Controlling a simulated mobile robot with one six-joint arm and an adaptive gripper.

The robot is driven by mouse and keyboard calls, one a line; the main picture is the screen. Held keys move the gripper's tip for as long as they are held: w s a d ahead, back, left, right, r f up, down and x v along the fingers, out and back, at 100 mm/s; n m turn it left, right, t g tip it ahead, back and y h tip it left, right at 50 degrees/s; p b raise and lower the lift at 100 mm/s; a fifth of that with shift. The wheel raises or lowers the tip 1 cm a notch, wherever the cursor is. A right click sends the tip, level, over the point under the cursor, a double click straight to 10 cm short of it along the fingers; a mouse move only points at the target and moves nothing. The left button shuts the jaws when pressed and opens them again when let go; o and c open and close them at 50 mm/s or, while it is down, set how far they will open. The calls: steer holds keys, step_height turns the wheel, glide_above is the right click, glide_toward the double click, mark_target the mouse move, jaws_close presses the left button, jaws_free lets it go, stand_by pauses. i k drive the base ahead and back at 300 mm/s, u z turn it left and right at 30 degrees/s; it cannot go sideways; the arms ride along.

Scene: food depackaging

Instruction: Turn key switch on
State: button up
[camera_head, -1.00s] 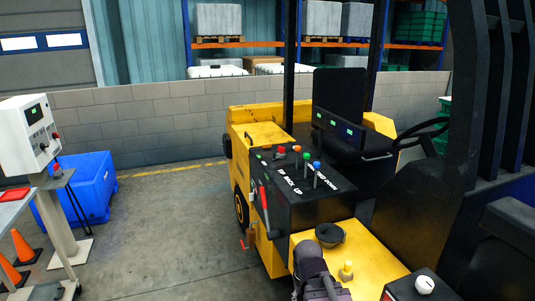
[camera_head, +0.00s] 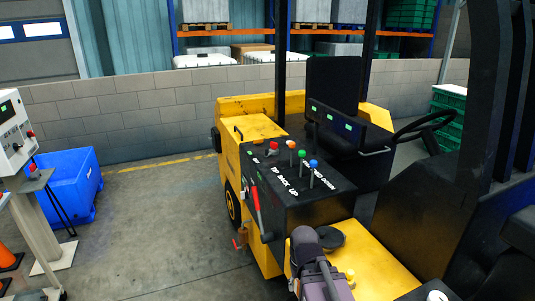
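A yellow and black forklift-like vehicle (camera_head: 255,130) stands in the middle. Its black control panel (camera_head: 300,212) carries several coloured levers (camera_head: 291,145) and white lettering. A red-handled lever (camera_head: 256,205) is on the panel's near side. A small orange-red part (camera_head: 240,240) sits low on the vehicle's left side. I cannot make out for certain which part is the key switch. A dark grey-purple section of my arm rises at the bottom centre, in front of the yellow deck (camera_head: 375,268). No gripper fingers can be made out.
A white control box (camera_head: 12,135) on a stand is at the left edge, with a blue bin (camera_head: 72,185) behind it. A steering wheel (camera_head: 424,124) and black frame bars are at the right. Open concrete floor (camera_head: 150,235) lies left of the vehicle.

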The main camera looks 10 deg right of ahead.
mark_target(271, 152)
steer(key=u, duration=0.15)
steer(key=k, duration=0.55)
steer(key=u, duration=0.5)
steer(key=k, duration=0.8)
steer(key=u, duration=0.55)
steer(key=i, duration=2.25)
steer(key=z, duration=0.7)
steer(key=i, duration=0.55)
steer(key=z, duration=0.3)
